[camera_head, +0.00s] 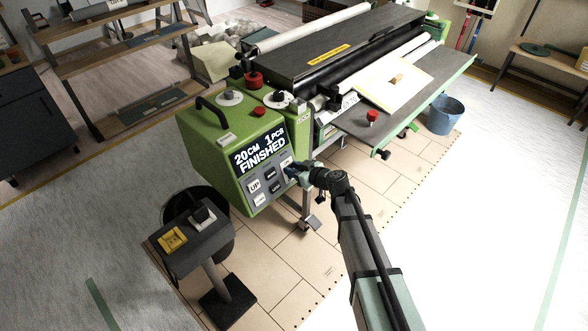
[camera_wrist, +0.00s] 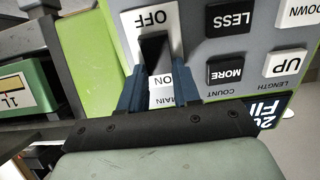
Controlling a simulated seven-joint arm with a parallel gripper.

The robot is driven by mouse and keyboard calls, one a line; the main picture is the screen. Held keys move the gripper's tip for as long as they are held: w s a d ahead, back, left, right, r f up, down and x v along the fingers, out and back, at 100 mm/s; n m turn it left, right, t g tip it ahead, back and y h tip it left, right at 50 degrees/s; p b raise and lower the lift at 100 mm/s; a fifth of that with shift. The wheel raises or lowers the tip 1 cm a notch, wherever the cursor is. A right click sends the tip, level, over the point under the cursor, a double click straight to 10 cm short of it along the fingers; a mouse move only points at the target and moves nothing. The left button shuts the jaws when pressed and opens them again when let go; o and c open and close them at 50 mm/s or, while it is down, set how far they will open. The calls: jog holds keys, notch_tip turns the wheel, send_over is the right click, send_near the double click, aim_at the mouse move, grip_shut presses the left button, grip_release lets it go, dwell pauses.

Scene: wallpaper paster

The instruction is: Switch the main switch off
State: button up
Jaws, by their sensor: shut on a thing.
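The main switch (camera_wrist: 154,47) is a black lever on a white plate, seen upside down in the wrist view. Its OFF label (camera_wrist: 149,18) is at the top of that view and its ON label (camera_wrist: 163,82) is nearer my gripper. My gripper (camera_wrist: 158,88) has its blue fingers on either side of the lever and is shut on it. I cannot tell which position the lever is in. In the head view my gripper (camera_head: 291,174) is at the right side of the green machine's control panel, hiding most of the switch.
The green control box (camera_head: 212,151) has a display (camera_head: 260,150) reading "20 CM 1 PCS FINISHED". UP (camera_head: 254,187), MORE and LESS buttons sit beside the switch. A blue bucket (camera_head: 445,115) is at right.

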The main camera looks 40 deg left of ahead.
jog(key=shift+d+f+y, duration=0.15)
jog(key=shift+y, duration=0.6)
jog(key=shift+d+f+y, duration=0.1)
jog(key=shift+f+y, duration=0.05)
jog(key=shift+y, duration=0.6)
jog(key=o, duration=1.1)
jog(key=shift+c, duration=0.2)
jog(key=shift+d, duration=0.1)
jog(key=shift+d, duration=0.1)
jog(key=d+r, duration=0.1)
jog(key=d, duration=1.2)
jog(key=shift+d+r, duration=0.15)
jog(key=shift+d, duration=0.1)
